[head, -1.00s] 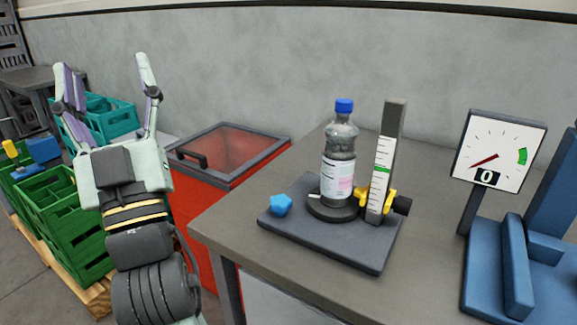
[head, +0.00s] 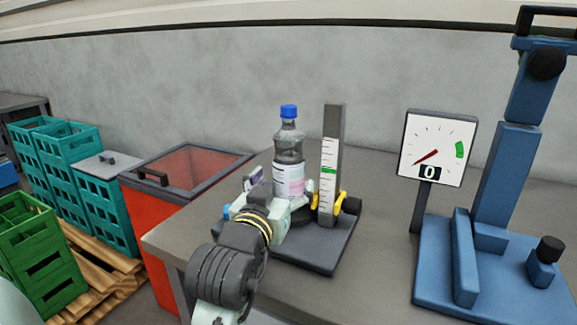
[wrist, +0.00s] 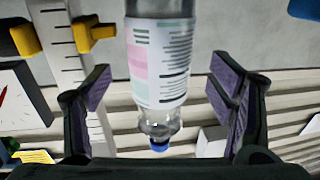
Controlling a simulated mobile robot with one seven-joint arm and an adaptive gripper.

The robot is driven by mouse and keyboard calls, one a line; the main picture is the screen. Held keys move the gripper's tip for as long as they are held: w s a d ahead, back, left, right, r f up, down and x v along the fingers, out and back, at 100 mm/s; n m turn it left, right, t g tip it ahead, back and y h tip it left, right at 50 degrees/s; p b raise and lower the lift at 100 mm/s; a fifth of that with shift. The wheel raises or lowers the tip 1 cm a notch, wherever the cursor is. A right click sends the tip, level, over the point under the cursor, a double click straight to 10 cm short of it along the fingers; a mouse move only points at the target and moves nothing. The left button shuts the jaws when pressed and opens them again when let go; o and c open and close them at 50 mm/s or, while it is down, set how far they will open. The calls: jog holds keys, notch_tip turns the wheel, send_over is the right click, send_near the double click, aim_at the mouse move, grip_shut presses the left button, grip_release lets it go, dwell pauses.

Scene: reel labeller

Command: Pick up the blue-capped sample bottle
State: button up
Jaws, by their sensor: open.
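The blue-capped sample bottle (head: 288,150) stands upright on the dark fixture plate (head: 318,262) on the bench. It is clear, with a white and pink label and a blue cap. My gripper (head: 255,188) is low in front of the bottle and hides its lower left part. In the wrist view the bottle (wrist: 160,65) appears upside down, cap low in the picture, between the two spread fingers of my gripper (wrist: 163,88). Gaps show on both sides, so neither finger seems to touch it. The fingers' exact distance from the bottle in depth is hard to tell.
A scale post (head: 331,150) with yellow clamps (head: 342,198) stands close right of the bottle. Further right are a dial gauge (head: 437,148) and a blue press (head: 490,230). A red bin (head: 150,240) and teal and green crates (head: 38,250) are at left.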

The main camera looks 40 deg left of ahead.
aim_at(289, 173)
jog(key=p+x, duration=0.1)
jog(key=x, duration=0.3)
jog(key=shift+w+a+r, duration=0.1)
jog(key=shift+w, duration=0.05)
jog(key=shift+c, duration=0.2)
jog(key=c, duration=1.7)
